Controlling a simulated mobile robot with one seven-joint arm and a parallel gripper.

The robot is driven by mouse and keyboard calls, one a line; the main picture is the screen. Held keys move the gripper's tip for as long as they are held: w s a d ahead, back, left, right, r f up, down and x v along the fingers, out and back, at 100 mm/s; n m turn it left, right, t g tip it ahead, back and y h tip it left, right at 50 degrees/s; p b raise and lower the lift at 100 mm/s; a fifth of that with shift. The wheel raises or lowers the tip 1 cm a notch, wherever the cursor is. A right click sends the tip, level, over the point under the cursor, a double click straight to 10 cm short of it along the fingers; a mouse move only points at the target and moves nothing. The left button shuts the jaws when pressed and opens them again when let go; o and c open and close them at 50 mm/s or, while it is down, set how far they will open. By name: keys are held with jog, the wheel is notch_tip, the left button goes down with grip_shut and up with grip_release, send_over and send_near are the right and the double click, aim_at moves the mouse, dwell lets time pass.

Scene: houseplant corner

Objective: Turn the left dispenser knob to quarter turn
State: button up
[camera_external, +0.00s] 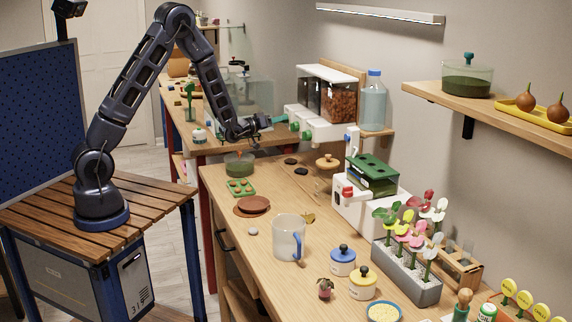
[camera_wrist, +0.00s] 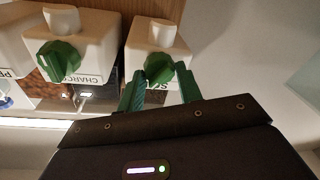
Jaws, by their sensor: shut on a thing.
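The dispenser (camera_external: 326,72) stands at the back of the bench, with white outlets and green knobs along its front. My gripper (camera_external: 284,118) reaches the leftmost outlet in the external view. In the wrist view my gripper (camera_wrist: 160,72) has its two green fingers on either side of a green knob (camera_wrist: 157,66), shut on it. This knob is on the rightmost white outlet there; its label is partly hidden by a finger. A second green knob (camera_wrist: 58,62) sits on the neighbouring outlet, above a label starting "CHARC". The held knob's exact angle is hard to read.
A clear water bottle (camera_external: 373,100) stands right of the dispenser. A green-filled bowl (camera_external: 239,166) and a green tray (camera_external: 241,187) are on the bench below my gripper. A third outlet (camera_wrist: 8,72) shows at the wrist view's left edge.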

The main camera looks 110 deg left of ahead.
jog(key=m+t, duration=0.1)
jog(key=m, duration=0.5)
jog(key=m+t, duration=0.1)
jog(key=m, duration=0.5)
jog(key=shift+f+h, duration=0.1)
jog(key=shift+h, duration=0.3)
jog(key=shift+m, duration=0.4)
jog(key=o, duration=1)
jog(key=v, duration=1)
jog(key=shift+s+d, duration=0.25)
jog(key=shift+s, duration=0.05)
